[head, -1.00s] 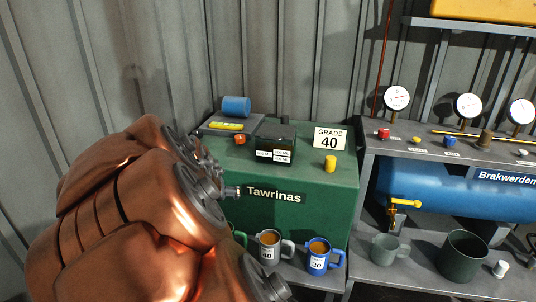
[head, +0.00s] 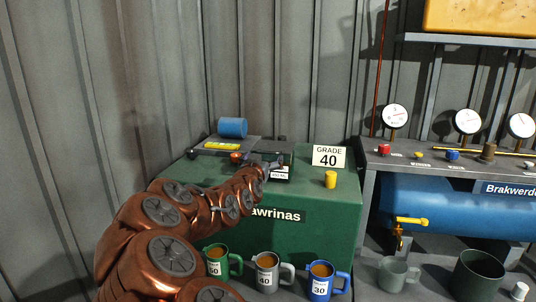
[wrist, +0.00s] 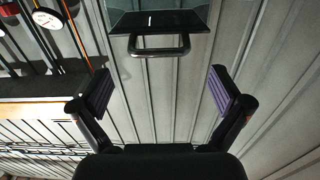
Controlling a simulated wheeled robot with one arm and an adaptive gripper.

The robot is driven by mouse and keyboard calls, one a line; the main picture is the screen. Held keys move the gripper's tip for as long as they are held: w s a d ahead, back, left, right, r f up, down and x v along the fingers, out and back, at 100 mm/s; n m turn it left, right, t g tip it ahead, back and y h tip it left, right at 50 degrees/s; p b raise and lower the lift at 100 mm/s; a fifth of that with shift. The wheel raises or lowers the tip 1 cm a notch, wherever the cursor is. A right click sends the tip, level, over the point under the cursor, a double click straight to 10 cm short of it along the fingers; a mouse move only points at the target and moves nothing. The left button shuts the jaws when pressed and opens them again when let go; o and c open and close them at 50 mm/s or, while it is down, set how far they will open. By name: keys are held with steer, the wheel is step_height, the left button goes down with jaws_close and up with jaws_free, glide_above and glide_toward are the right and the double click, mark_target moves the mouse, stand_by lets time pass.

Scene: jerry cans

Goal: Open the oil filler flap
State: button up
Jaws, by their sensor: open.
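A dark box (head: 287,155) with white labels stands on top of the green cabinet (head: 305,240) marked "awrinas" in the head view, partly hidden by my arm. In the wrist view a glossy dark panel (wrist: 160,20) with a bar handle (wrist: 160,50) shows at the top, apparently the filler flap. It looks shut, but I cannot tell surely. My gripper (wrist: 162,82) is open and empty, its two fingers either side of and short of the handle, not touching it. In the head view the fingers are too small to make out beside the box.
A blue cylinder (head: 232,128) lies behind left. Green (head: 216,262), grey (head: 266,272) and blue (head: 320,281) mugs stand in front. A blue tank (head: 440,205) is at right.

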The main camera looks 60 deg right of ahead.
mark_target(267, 153)
steer(key=shift+x, duration=2.75)
steer(key=shift+s, duration=0.1)
steer(key=shift+c, duration=0.3)
